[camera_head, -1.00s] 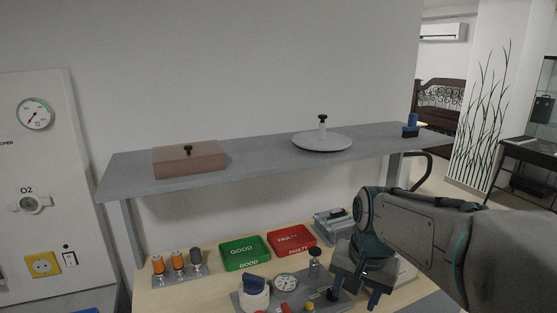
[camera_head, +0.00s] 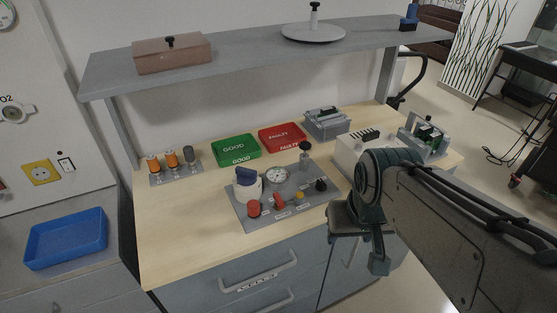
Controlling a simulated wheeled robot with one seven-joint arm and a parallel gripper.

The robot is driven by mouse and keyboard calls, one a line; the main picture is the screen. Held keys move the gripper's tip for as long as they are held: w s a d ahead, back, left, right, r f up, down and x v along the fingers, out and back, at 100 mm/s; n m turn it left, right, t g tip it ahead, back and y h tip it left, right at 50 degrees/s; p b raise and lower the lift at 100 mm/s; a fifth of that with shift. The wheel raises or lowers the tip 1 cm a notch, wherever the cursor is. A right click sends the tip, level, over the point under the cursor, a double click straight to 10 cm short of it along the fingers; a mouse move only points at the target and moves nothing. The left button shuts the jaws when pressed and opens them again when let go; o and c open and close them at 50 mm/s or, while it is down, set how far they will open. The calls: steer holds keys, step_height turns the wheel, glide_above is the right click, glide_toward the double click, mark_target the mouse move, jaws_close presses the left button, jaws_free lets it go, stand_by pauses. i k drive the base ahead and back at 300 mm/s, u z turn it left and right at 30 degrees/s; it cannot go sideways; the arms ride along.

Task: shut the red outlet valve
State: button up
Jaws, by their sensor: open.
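A grey panel (camera_head: 242,217) lies on the wooden bench and carries several fittings. Near its front edge are a round red knob (camera_head: 253,208) and, to the right, a slanted red lever-like part (camera_head: 279,201). Their labels are too small to read, so I cannot tell which is the outlet valve or how far it is turned. My gripper (camera_head: 357,251) is open and empty, pointing down in front of the bench's front edge. It is right of and apart from the red parts.
Beside the red parts sit a yellow knob (camera_head: 299,198), a black knob (camera_head: 320,184), a gauge (camera_head: 276,176) and a blue-topped white cylinder (camera_head: 247,186). Green (camera_head: 237,149) and red (camera_head: 283,137) trays lie behind. A shelf (camera_head: 240,55) spans above.

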mark_target(277, 200)
steer(key=z, duration=0.05)
steer(key=k, duration=0.5)
steer(key=u, duration=0.8)
steer(key=i, duration=0.75)
steer(key=z, duration=0.6)
